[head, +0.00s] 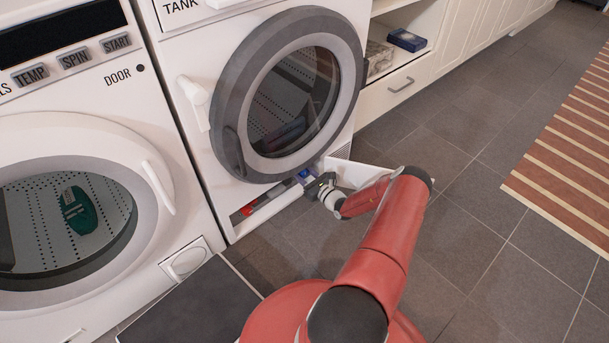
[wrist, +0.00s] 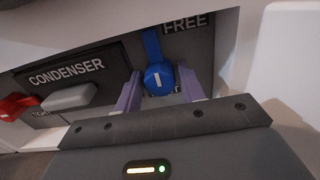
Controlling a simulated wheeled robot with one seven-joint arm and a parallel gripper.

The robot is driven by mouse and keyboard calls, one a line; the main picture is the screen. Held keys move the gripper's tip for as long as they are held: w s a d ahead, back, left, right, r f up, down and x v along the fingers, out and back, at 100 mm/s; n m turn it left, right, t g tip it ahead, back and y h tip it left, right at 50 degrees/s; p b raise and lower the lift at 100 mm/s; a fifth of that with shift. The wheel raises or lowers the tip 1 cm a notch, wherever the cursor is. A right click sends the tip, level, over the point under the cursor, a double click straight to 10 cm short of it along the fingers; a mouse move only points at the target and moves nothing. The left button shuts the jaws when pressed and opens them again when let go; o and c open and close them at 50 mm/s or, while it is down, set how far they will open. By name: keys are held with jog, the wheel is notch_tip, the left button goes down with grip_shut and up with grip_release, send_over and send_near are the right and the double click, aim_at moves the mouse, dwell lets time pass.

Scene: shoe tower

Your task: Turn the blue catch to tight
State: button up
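The blue catch (wrist: 158,76) has a round hub with a white mark and a bar pointing up toward the word FREE in the wrist view. Part of a lower label beside the hub is hidden by my gripper. In the head view the blue catch (head: 304,174) sits in the low opening under the round door. My gripper (wrist: 159,84) is open, with one purple finger on each side of the hub and slim gaps showing. In the head view my gripper (head: 318,186) is right at the catch.
A red catch (wrist: 18,107) and a grey handle (wrist: 70,97) are on the CONDENSER panel (wrist: 88,62) to the left. A white open flap (head: 358,174) stands right of my gripper. Another machine (head: 85,140) stands left.

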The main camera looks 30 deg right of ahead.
jog(key=c, duration=0.7)
jog(key=shift+n, duration=0.3)
jog(key=n+p, duration=0.1)
jog(key=n, duration=0.3)
jog(key=n+p, duration=0.1)
jog(key=n, duration=0.3)
jog(key=shift+n, duration=0.4)
jog(key=n+p, duration=0.1)
jog(key=n, duration=0.3)
jog(key=shift+p, duration=0.4)
jog(key=shift+n+p, duration=0.5)
jog(key=shift+n, duration=1.7)
